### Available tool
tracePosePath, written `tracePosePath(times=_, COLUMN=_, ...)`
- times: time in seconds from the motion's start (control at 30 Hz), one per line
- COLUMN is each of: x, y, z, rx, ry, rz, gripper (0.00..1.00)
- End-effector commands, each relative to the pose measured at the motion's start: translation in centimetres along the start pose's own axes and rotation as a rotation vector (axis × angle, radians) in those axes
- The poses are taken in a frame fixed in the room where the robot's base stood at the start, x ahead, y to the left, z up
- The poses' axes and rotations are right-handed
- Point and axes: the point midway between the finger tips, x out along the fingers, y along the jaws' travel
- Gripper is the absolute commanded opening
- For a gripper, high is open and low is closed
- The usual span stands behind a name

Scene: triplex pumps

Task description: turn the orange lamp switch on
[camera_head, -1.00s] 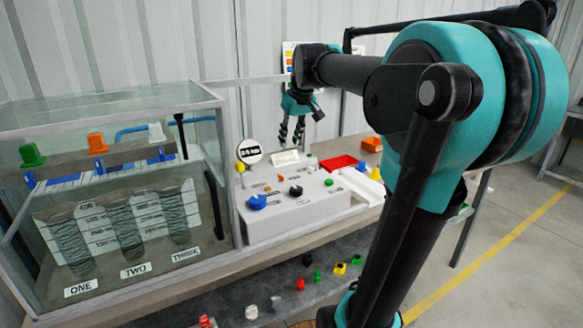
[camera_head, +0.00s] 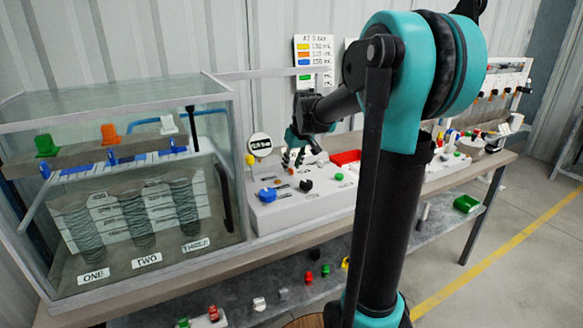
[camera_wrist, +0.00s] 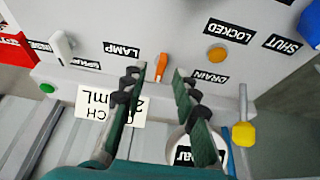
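The orange lamp switch (camera_wrist: 161,66) is a slim upright lever on the grey console, beside the "LAMP" label (camera_wrist: 121,50) in the wrist view. My gripper (camera_wrist: 157,76) is open and empty. In the wrist view its two dark, ribbed fingers lie on either side of the switch, with a gap to each. I cannot tell how far above the switch the fingertips are. In the head view my gripper (camera_head: 298,157) is low over the back of the console (camera_head: 285,216); the switch is too small there to make out surely.
Near the switch are a round orange button (camera_wrist: 217,54), a white lever (camera_wrist: 62,45) and a yellow-ended post (camera_wrist: 243,131). The console also bears a blue knob (camera_head: 267,195) and a black knob (camera_head: 306,186).

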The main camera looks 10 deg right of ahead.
Motion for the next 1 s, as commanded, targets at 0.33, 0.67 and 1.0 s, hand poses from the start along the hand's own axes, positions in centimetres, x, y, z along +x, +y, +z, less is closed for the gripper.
tracePosePath(times=0.33, x=1.7, y=0.0, z=0.0, rx=0.000, ry=0.000, rz=0.000, gripper=0.29)
tracePosePath(times=0.67, x=1.7, y=0.0, z=0.0, rx=0.000, ry=0.000, rz=0.000, gripper=0.08)
tracePosePath(times=1.0, x=1.7, y=0.0, z=0.0, rx=0.002, ry=0.000, rz=0.001, gripper=0.00)
